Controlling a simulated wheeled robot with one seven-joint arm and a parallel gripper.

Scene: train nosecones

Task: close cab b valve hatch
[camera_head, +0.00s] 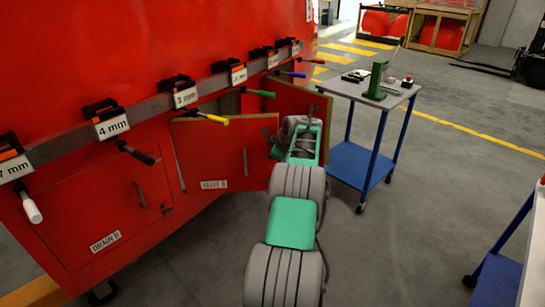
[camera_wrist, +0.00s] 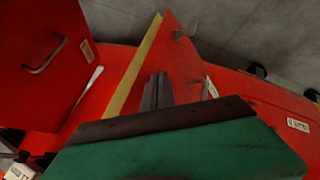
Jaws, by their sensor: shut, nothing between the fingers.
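The hatch labelled VALVE B (camera_head: 222,150) is a red panel with a tan edge, on the red cab side. It stands swung outward, with a dark opening behind its top edge. My gripper (camera_head: 273,149) is at its right edge in the head view; I cannot tell whether they touch. In the wrist view my gripper (camera_wrist: 157,92) is shut and empty. A red panel with a yellowish edge (camera_wrist: 168,62) stands just beyond the fingertips; another red panel with a handle (camera_wrist: 55,75) is at left. I cannot tell which of these is the valve hatch.
Clamps with coloured handles line a rail (camera_head: 150,105) above. A blue-legged trolley (camera_head: 352,90) stands close at right. Grey floor (camera_head: 430,190) is clear.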

